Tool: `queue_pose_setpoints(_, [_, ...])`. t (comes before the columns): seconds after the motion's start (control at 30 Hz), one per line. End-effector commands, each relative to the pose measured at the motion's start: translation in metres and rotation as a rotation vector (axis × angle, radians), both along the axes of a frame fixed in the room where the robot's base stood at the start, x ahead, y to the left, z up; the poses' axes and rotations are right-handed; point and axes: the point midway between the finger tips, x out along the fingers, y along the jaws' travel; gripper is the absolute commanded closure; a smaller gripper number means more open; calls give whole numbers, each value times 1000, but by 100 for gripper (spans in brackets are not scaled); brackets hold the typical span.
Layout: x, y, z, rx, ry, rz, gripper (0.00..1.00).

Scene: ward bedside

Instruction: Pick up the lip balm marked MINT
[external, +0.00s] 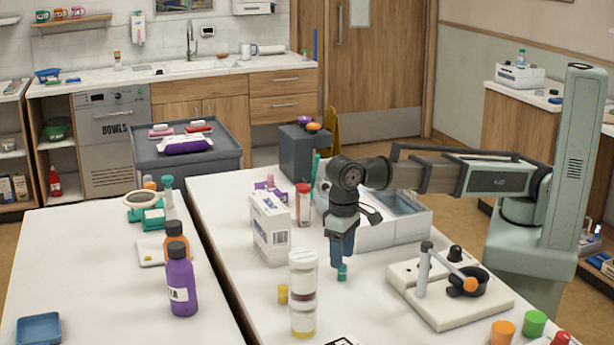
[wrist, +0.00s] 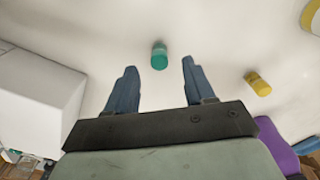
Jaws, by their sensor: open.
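A small teal cylinder (external: 342,272), which looks like a lip balm, stands on the white table under my gripper (external: 342,258). In the wrist view the teal cylinder (wrist: 159,56) lies between and just beyond the fingertips of my gripper (wrist: 159,67). The fingers are apart with nothing between them. A similar yellow cylinder (external: 283,294) stands to the left and nearer the camera; in the wrist view it (wrist: 258,83) is right of the fingers. No MINT marking is readable on either cylinder.
A stacked clear jar (external: 303,285) stands near the yellow cylinder. A white carton (external: 270,230) and a white bin (external: 395,225) stand behind. A white stand with a black cup (external: 450,285) is to the right. Orange (external: 502,333) and green (external: 535,323) cylinders are at the front right.

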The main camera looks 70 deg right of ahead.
Motion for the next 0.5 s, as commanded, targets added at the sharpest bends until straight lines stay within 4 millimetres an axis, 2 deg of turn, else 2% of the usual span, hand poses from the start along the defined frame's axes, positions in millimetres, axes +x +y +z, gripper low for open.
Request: queue_pose_setpoints(0.5, [-3, 0, -49, -1, 1, 0, 47])
